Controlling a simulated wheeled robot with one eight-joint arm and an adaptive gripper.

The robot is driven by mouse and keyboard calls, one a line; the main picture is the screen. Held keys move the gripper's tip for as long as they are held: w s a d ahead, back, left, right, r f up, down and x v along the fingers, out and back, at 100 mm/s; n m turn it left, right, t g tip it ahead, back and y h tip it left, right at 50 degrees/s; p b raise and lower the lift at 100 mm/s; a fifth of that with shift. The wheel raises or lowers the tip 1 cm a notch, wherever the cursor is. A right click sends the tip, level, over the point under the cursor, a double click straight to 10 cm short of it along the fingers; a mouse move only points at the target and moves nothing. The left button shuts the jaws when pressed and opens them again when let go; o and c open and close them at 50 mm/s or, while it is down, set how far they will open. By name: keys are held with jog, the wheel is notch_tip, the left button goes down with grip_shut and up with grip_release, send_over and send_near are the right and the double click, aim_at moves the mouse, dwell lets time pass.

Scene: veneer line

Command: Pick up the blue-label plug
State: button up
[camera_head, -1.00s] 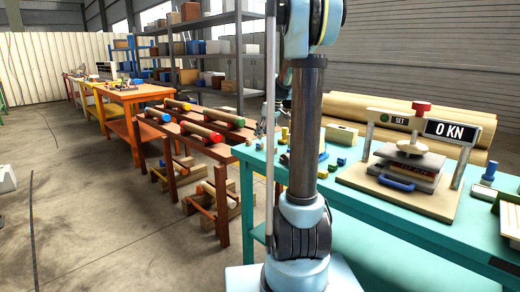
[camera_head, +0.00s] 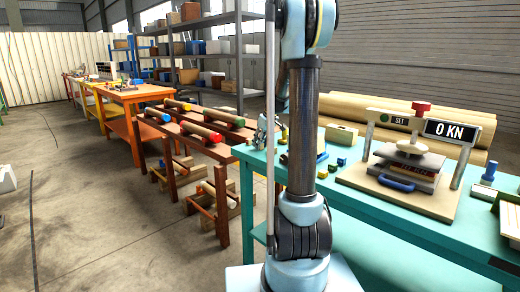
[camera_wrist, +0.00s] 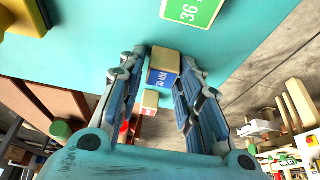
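The blue-label plug (camera_wrist: 163,70) is a small wooden block with a blue face marked 30 MM. In the wrist view it sits between the fingertips of my gripper (camera_wrist: 161,73), close to the right finger. The fingers stand apart, and I cannot make out contact on both sides. In the head view my gripper (camera_head: 262,132) is low at the left end of the teal bench (camera_head: 400,222), partly hidden by my arm. I cannot make out the blue-label plug there.
A green-label plug (camera_wrist: 192,10) marked 36 MM lies above in the wrist view. A red-label plug (camera_wrist: 150,100) lies below, near the bench edge. A yellow object (camera_wrist: 25,15) is at upper left. A press (camera_head: 405,165) stands on the bench; a rack (camera_head: 200,135) with rollers is left.

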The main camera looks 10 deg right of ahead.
jog(key=shift+c, duration=1)
